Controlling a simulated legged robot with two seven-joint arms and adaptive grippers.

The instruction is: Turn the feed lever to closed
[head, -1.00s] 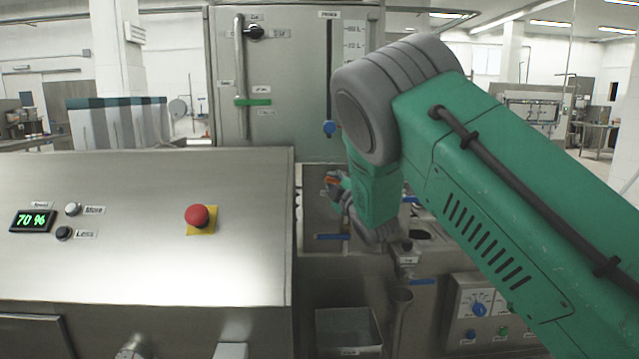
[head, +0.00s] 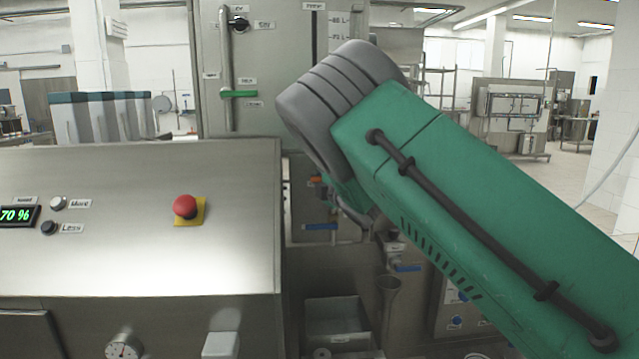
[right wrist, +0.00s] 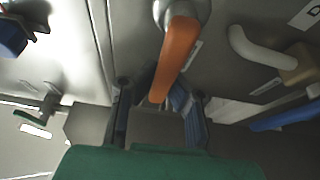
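An orange lever (right wrist: 176,55) hangs from a round metal pivot in the right wrist view; I cannot read a label that confirms it as the feed lever. Its free end lies between the two dark fingers of my right gripper (right wrist: 157,100). The fingers are apart, with gaps visible beside the lever, so the gripper is open around it. In the head view, a small orange part (head: 316,181) shows just left of my right arm, which hides most of that gripper. My left gripper is not in view.
A green-handled lever (head: 240,93) is on the tall steel cabinet. A pale curved handle (right wrist: 258,50) and a blue handle (right wrist: 285,118) lie to the right in the wrist view. A steel console with a red button (head: 185,206) stands at left, and an open bin (head: 336,318) below.

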